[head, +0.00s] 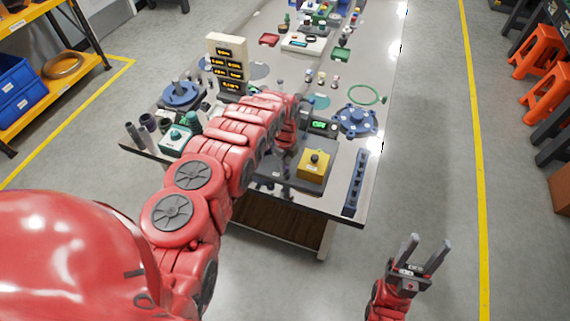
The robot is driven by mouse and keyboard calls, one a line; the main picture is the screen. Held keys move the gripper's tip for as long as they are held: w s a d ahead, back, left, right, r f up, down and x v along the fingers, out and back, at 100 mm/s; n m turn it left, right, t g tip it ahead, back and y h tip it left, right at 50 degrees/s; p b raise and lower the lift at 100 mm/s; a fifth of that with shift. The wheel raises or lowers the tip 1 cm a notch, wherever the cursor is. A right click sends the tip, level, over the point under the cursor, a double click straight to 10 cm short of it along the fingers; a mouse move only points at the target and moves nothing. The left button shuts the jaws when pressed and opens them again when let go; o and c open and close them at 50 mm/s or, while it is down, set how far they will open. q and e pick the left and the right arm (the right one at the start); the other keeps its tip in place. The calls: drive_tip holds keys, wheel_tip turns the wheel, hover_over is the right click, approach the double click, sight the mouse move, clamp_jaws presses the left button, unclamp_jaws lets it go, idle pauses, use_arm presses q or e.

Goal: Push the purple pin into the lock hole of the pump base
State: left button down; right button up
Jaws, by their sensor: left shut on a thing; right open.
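My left arm reaches over the table, and its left gripper (286,140) is low over the front middle, left of the yellow block. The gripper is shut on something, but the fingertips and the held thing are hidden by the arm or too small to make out. I cannot pick out the purple pin or the lock hole. I cannot tell which part is the pump base; a blue lobed round part (357,120) sits at the right and a blue round part (181,94) at the left. My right gripper (425,252) is open and empty, right of the table over the floor.
A yellow block (313,165) with a dark knob stands on a grey plate at the table's front. A dark blue rail (355,182) lies at the right edge. A sign stack (228,65), a green ring (367,93) and several small parts stand farther back.

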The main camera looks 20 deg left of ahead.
use_arm(q)
drive_tip(key=shift+f+b, duration=0.3)
drive_tip(key=shift+f, duration=0.15)
idle(0.3)
drive_tip(key=c, duration=0.6)
unclamp_jaws()
drive_tip(key=shift+r, duration=0.1)
drive_tip(key=shift+c, duration=0.2)
wheel_tip(320, 180, up, 9)
drive_tip(key=p, duration=0.6)
drive_tip(key=shift+w, duration=0.1)
